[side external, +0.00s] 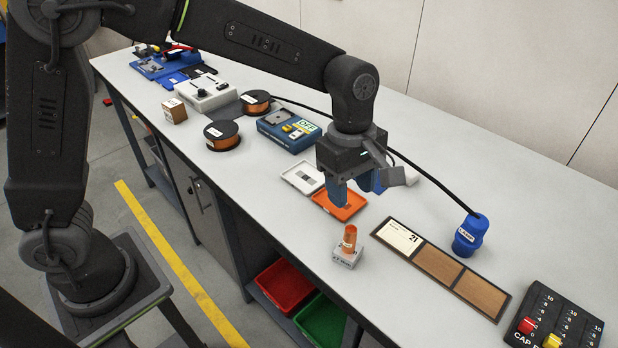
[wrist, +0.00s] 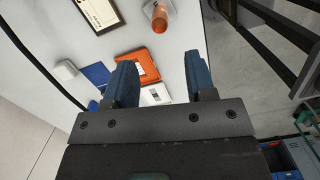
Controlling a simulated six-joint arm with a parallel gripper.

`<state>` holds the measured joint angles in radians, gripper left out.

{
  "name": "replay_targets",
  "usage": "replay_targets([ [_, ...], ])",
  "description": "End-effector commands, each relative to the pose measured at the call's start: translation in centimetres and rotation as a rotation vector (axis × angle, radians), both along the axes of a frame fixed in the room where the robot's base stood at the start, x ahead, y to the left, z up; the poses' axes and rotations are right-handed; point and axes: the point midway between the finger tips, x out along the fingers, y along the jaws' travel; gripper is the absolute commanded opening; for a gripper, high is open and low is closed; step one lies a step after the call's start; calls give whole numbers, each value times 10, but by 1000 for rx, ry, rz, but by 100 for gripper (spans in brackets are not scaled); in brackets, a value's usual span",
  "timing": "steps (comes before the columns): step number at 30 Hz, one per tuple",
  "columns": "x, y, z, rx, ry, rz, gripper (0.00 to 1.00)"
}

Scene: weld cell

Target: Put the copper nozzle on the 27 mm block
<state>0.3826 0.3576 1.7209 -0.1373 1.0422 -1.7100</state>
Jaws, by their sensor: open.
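The copper nozzle (side external: 349,238) stands upright on a small light grey block (side external: 346,258) near the front edge of the bench. The block has a label that I cannot read for certain. In the wrist view the nozzle (wrist: 160,22) and the block (wrist: 168,6) show at the top, beyond the fingertips. My gripper (side external: 358,196) is open, with blue fingers and nothing between them. It hangs above the bench, behind and above the nozzle and apart from it. The wrist view also shows the gripper (wrist: 160,62) empty.
An orange tray (side external: 352,211) and a white tray (side external: 290,178) lie near and below my gripper. A framed panel marked 21 (side external: 437,263), a blue capped object with a cable (side external: 470,236) and a black knob box (side external: 575,312) are to the right. Copper spools (side external: 222,135) stand left.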

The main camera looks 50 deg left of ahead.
Motion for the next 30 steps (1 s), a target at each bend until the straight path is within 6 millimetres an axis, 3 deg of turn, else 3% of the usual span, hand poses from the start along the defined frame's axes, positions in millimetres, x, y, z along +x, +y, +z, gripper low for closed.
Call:
replay_targets([
  [5,-1,4,5,-2,-11,-18,50],
  [10,-18,38,37,-3,-110,-193,50],
  [15,-60,92,74,49,-274,-518,50],
  [18,-89,120,86,112,-361,-719,50],
  [24,-144,160,89,280,-476,-1083,50],
  [30,-174,177,81,403,-508,-1299,50],
])
